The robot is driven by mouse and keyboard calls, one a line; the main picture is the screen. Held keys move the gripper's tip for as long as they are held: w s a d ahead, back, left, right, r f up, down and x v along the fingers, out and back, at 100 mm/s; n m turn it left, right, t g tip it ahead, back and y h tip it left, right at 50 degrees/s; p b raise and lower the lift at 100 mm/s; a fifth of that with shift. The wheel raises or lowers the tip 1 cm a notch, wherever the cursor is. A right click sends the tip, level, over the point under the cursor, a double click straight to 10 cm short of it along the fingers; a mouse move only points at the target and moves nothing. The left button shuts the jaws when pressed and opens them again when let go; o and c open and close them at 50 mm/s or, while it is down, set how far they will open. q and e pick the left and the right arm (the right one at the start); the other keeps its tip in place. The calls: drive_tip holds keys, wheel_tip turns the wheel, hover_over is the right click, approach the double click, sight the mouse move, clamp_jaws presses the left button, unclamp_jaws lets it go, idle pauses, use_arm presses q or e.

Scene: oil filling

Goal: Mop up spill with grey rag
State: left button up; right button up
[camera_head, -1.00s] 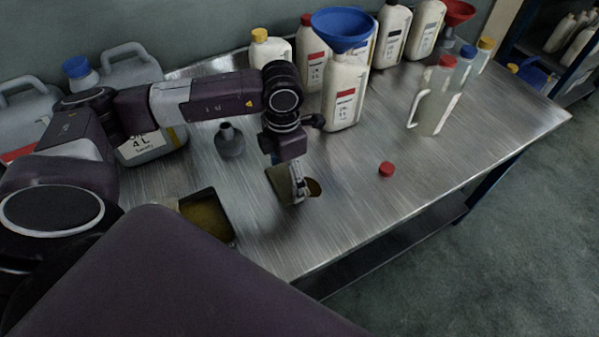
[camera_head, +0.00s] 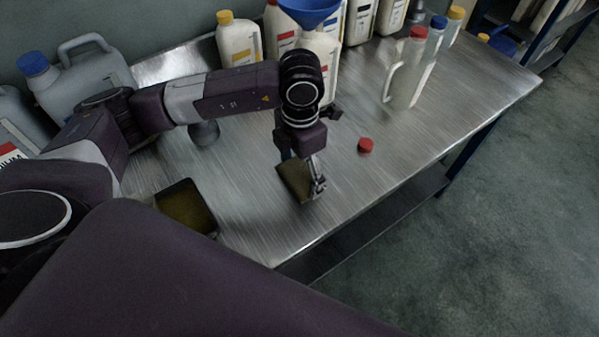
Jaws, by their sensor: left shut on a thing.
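My left gripper (camera_head: 314,182) is low over the metal table and shut on the rag (camera_head: 293,180). The rag looks brownish grey and hangs at the left side of the fingers, close to or on the table top. No spill shows on the table around it; any part under the rag or gripper is hidden. My right gripper is not in view.
A dark tray with brownish liquid (camera_head: 187,207) is at the table's left front. A red cap (camera_head: 365,145) lies right of my gripper. Several bottles, a blue funnel (camera_head: 309,10) and a grey-blue jug (camera_head: 85,85) stand behind. The table (camera_head: 400,150) is clear at right front.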

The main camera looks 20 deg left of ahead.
sight(288, 164)
use_arm(q)
drive_tip(key=w+a+b, duration=0.1)
drive_tip(key=a, duration=0.2)
drive_tip(key=w+a+b, duration=0.1)
drive_tip(key=a, duration=0.2)
drive_tip(key=w+a, duration=0.1)
drive_tip(key=a, duration=0.1)
drive_tip(key=shift+w+a+b, duration=0.2)
drive_tip(key=shift+a+b, duration=0.2)
drive_tip(key=d, duration=1)
drive_tip(key=a, duration=0.1)
drive_tip(key=s+a, duration=0.1)
drive_tip(key=a+b, duration=0.1)
drive_tip(key=a, duration=0.1)
drive_tip(key=shift+s+f, duration=0.1)
drive_tip(key=shift+s, duration=0.2)
drive_tip(key=shift+s+a, duration=0.25)
drive_tip(key=shift+a, duration=0.25)
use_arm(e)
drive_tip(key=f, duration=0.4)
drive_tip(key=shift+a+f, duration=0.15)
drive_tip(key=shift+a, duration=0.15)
use_arm(q)
drive_tip(key=shift+r+p, duration=2.05)
drive_tip(key=shift+r, duration=1.6)
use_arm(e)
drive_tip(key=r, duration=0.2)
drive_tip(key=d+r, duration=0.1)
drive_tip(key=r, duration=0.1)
